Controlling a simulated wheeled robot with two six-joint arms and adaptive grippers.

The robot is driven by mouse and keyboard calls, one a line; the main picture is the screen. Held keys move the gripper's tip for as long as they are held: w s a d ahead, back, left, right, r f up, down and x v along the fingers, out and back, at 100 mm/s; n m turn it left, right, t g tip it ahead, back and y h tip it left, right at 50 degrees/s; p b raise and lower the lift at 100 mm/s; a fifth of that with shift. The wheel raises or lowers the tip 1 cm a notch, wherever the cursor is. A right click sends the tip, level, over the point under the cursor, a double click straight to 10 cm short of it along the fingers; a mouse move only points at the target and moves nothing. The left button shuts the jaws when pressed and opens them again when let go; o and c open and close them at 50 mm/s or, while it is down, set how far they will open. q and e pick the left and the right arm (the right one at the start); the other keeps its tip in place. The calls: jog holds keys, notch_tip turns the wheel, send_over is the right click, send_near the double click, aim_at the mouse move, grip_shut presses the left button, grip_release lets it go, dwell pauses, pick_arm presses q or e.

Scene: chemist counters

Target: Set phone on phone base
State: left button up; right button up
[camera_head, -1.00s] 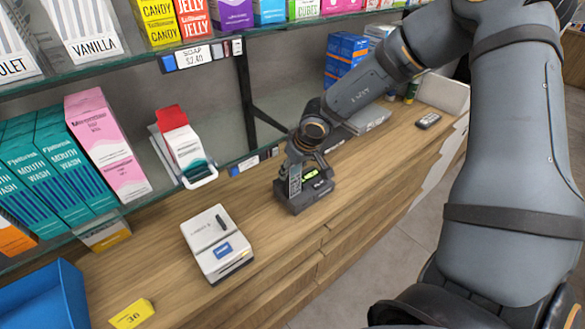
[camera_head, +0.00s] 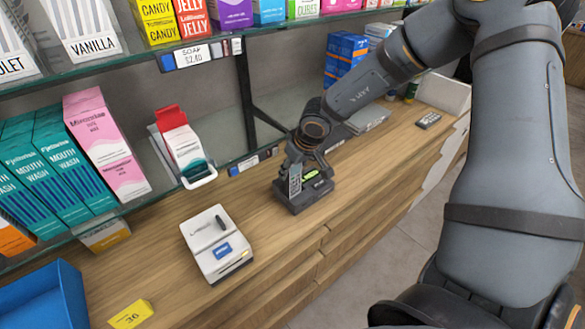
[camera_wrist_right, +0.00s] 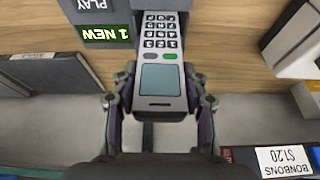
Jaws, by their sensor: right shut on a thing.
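The phone (camera_wrist_right: 161,78) is a grey cordless handset with a keypad and a small screen. My right gripper (camera_wrist_right: 160,92) is shut on it, one finger on each side near the screen end. The dark phone base (camera_head: 308,197) sits on the wooden counter; its green "1 NEW" display shows in the right wrist view (camera_wrist_right: 104,33). In the head view, the phone (camera_head: 295,181) stands tilted at the base, below my right gripper (camera_head: 301,163). Its keypad end is over or in the base beside the display; I cannot tell whether it is seated. My left gripper is not in view.
A white device (camera_head: 215,245) with a blue label sits on the counter (camera_head: 180,290) left of the base. A yellow card (camera_head: 131,315) and a blue bin (camera_head: 45,300) are further left. A glass shelf (camera_head: 150,65) with boxes runs behind. A small dark device (camera_head: 428,120) lies at right.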

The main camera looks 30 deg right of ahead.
jog(key=shift+f+b, duration=0.6)
jog(key=o, duration=0.9)
jog(key=shift+o, duration=0.2)
jog(key=shift+r, duration=0.15)
jog(key=p+v, duration=0.6)
jog(key=v, duration=0.5)
